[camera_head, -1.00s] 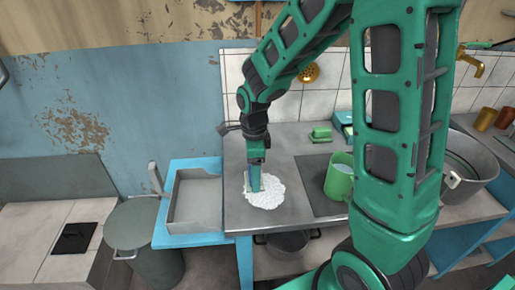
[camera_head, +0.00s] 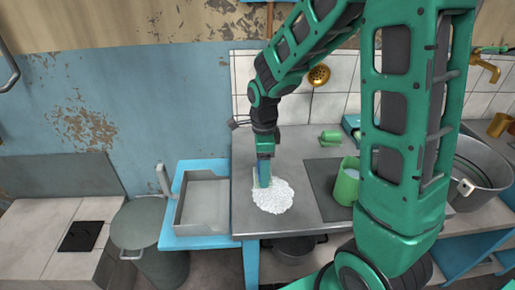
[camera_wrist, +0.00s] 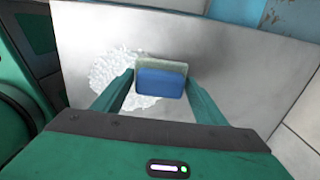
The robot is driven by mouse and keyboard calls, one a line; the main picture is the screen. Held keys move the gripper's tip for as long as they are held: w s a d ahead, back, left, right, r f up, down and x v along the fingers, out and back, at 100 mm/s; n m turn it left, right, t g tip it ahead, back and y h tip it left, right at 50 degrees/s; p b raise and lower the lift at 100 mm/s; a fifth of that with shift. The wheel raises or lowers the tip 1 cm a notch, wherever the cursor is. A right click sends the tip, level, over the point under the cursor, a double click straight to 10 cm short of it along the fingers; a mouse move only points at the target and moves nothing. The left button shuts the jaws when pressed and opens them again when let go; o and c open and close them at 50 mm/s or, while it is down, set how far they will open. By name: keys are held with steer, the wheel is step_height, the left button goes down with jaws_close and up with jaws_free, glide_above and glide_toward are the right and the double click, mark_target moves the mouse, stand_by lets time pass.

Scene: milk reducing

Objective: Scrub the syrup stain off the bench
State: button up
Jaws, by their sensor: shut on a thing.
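A white, bubbly-looking patch (camera_head: 275,198) lies on the grey metal bench (camera_head: 300,212); it also shows in the wrist view (camera_wrist: 112,72). No syrup colour is visible through it. My gripper (camera_head: 263,180) points down at the patch's back-left edge. In the wrist view my gripper (camera_wrist: 161,84) is shut on a blue sponge (camera_wrist: 161,84) with a pale greenish layer. The sponge is held between both fingers, overlapping the patch's edge. I cannot tell whether it presses on the bench. It hides part of the patch.
A green block (camera_head: 330,137) lies behind. A large pot (camera_head: 486,168) is far right. A grey tray (camera_head: 205,205) adjoins the bench's left side. Bare bench surrounds the patch.

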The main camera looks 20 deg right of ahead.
step_height(320, 180, up, 2)
steer(key=shift+w+r, duration=0.1)
steer(key=shift+r, duration=0.15)
steer(key=shift+a+r, duration=0.15)
steer(key=shift+r, duration=0.8)
steer(key=shift+a+r, duration=0.15)
steer(key=shift+r, duration=1.3)
